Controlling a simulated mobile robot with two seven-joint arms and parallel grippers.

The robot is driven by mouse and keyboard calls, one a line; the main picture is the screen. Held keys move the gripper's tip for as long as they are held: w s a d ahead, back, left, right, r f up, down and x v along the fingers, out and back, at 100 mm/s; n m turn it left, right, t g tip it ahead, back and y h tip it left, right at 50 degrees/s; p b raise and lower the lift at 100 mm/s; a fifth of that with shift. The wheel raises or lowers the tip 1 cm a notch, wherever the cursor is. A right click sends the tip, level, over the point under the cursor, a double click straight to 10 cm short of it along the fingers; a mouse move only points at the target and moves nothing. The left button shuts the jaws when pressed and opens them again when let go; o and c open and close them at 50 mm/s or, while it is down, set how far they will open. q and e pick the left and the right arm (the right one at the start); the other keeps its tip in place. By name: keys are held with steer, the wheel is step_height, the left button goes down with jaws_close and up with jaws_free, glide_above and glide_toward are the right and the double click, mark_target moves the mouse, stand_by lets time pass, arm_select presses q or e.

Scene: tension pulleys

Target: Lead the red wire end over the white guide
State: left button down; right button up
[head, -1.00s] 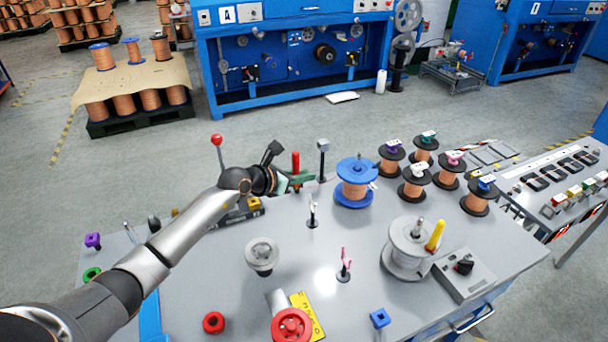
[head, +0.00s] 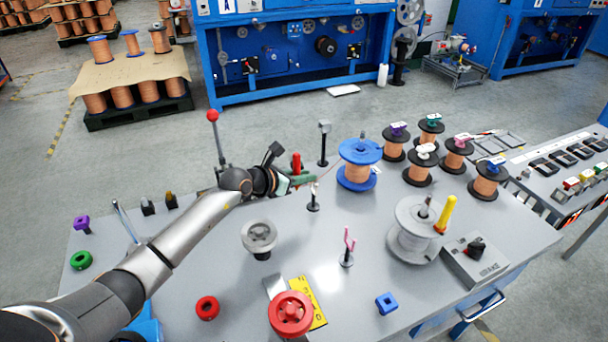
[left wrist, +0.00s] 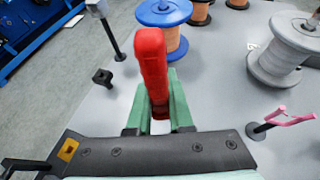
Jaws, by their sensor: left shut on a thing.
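The red wire end (head: 297,163) is a red grip held upright in my left gripper (head: 290,182). In the left wrist view the red wire end (left wrist: 152,62) stands between the green fingers of my left gripper (left wrist: 158,118), which is shut on it. The white guide (head: 314,192) is a small white-topped post just right of the gripper in the head view, and the red end is apart from it. I cannot make the guide out in the wrist view. A faint thin line runs from the gripper toward the blue spool (head: 359,152). My right gripper is not in view.
A tall grey-headed post (head: 323,143) stands behind the gripper. A pink forked guide (head: 348,243), a grey pulley (head: 260,238), a red pulley (head: 291,314) and a white spool (head: 416,230) stand nearer. Several copper spools fill the back right. Table between guides is clear.

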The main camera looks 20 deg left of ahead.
arm_select(q)
steer(key=shift+f+b, duration=1.9)
steer(key=shift+f, duration=0.95)
steer(key=shift+f+b, duration=0.3)
steer(key=shift+f, duration=0.15)
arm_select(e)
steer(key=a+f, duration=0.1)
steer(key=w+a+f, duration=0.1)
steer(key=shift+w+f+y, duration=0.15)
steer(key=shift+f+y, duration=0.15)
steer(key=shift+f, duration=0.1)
